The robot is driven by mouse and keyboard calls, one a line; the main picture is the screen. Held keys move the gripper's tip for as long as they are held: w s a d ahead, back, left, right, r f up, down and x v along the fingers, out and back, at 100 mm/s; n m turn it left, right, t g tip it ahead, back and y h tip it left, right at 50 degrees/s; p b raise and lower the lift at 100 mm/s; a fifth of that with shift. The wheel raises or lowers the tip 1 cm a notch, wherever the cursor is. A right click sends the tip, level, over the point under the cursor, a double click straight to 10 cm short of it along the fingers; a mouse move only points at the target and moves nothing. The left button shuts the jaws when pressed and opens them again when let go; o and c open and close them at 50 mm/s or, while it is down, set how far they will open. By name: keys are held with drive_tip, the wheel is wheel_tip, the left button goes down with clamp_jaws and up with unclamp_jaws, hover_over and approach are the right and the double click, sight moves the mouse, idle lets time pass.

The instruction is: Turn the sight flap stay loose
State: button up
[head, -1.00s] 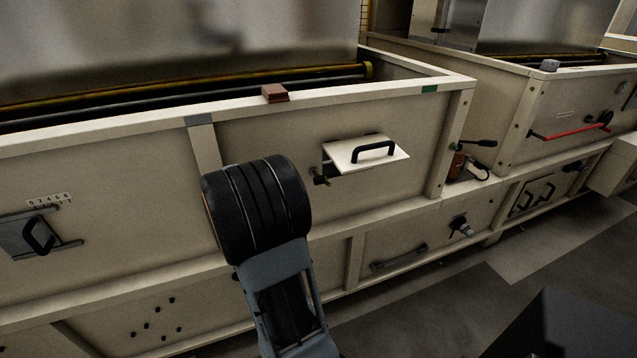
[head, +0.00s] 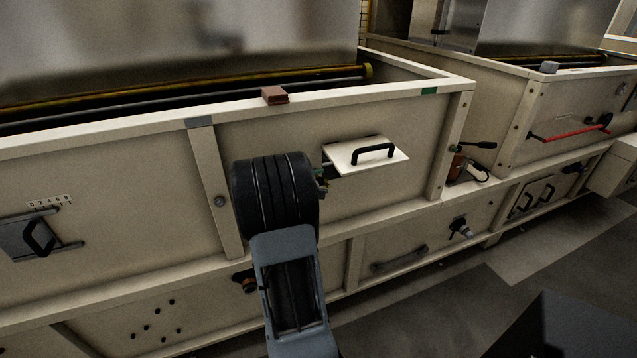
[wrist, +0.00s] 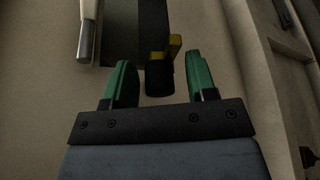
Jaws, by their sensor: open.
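The sight flap (head: 345,158) is a pale plate with a black bar handle, swung up and standing out from the hopper's front wall in the head view. Its stay (wrist: 160,78) shows in the wrist view as a short black knob with brass-yellow parts behind it. My gripper (wrist: 158,66) is open, with one green finger on each side of the knob. Gaps show between the knob and both fingers. In the head view my black wrist hides most of the stay and fingers; a bit of green finger shows beside the flap's left edge.
A brown block (head: 275,95) sits on the hopper's top rim. A closed grey hatch (head: 38,236) with a black handle is at the left. A lower rail (head: 200,277) runs below my wrist. A red bar (head: 570,131) is on the neighbouring hopper.

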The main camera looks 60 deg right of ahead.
drive_tip(key=shift+c, duration=0.5)
clamp_jaws()
